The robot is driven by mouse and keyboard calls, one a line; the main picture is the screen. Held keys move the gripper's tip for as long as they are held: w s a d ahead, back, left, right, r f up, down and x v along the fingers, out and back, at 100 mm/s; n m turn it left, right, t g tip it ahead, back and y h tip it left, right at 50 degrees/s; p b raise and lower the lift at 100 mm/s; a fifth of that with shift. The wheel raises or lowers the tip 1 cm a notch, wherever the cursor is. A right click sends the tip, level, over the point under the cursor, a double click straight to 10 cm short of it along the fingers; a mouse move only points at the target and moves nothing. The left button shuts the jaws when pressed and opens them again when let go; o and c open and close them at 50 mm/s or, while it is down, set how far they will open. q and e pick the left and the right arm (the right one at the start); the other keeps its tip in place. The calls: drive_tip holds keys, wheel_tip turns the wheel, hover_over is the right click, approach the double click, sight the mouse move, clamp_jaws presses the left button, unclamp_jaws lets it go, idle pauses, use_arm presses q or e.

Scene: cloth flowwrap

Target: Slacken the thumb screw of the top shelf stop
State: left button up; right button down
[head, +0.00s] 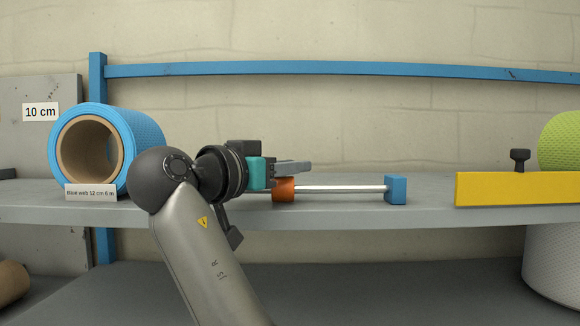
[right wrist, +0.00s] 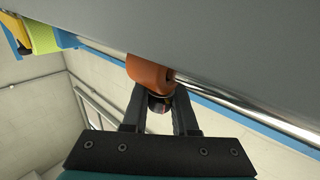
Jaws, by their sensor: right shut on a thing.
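An orange stop collar (head: 284,190) sits on a shiny steel rod (head: 340,189) that runs along the upper shelf to a blue end block (head: 396,190). In the right wrist view the orange collar (right wrist: 150,74) has a small dark round thumb screw (right wrist: 159,104) on the side facing my gripper. My right gripper (right wrist: 159,98) is shut on this screw, one finger on each side. In the head view my right gripper (head: 294,168) is at the collar, and the screw is hidden. My left gripper is not in view.
A blue web roll (head: 143,135) stands on the shelf (head: 430,215) at the left, beside my wrist. A yellow bar (head: 515,190) with a black knob (head: 520,158) and a green roll (head: 562,145) are at the right. The shelf between blue block and yellow bar is clear.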

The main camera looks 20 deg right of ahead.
idle(0.4)
